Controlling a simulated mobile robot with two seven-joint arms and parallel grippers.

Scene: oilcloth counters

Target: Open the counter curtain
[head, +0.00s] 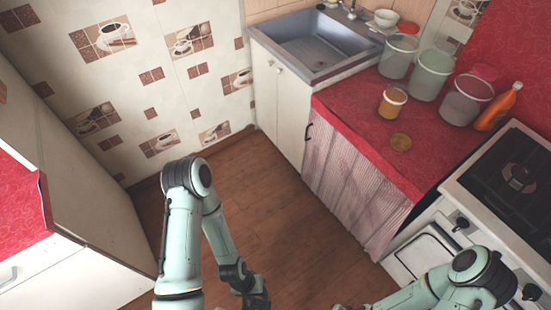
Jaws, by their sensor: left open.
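The counter curtain (352,190) is a pleated, pink-and-white striped cloth. It hangs under the red counter (350,120) and covers its front from the sink cabinet to near the stove, so what is behind it is hidden. A small dark handle (308,132) shows at its upper left edge. My left gripper (257,301) is low at the bottom edge of the head view, over the floor, apart from the curtain and left of it. It is open, partly cut off. My right arm comes in at the lower right in front of the stove; its gripper is below the picture.
A white sink cabinet (279,105) stands left of the curtain, a stove (455,235) right of it. Another red-topped cabinet (85,225) stands at left. The wooden floor (270,210) between is free.

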